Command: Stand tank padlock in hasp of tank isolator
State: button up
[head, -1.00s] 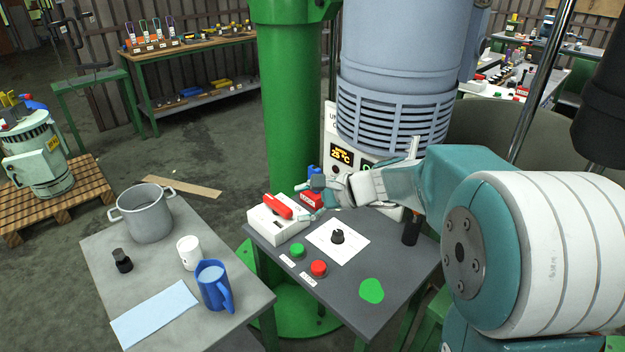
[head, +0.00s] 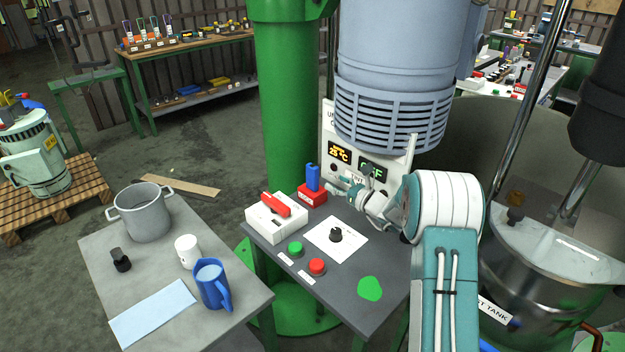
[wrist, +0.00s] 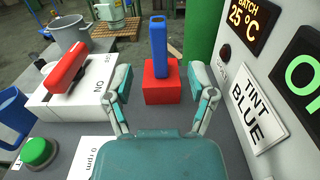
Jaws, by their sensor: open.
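A red block with an upright blue piece, which looks like the padlock (head: 312,193), stands at the back of the dark panel table; it also shows upright in the wrist view (wrist: 162,82). The white isolator box (head: 290,222) with a red handle (head: 275,204) stands just left of it; both also show in the wrist view. I cannot make out the hasp. My gripper (head: 331,190) is to the right of the red block in the head view. In the wrist view its two fingers (wrist: 163,84) are apart and empty, with the block beyond and between them.
Green (head: 295,249) and red (head: 317,267) buttons and a black knob (head: 336,235) are on the panel table. The control panel with displays (head: 357,160) stands close at the gripper's right. A grey table (head: 150,270) with a pot, mugs and cloth is at left.

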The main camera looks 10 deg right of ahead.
aim_at(317, 172)
jog(key=x, duration=1)
jog(key=shift+a+f, duration=0.1)
grip_shut()
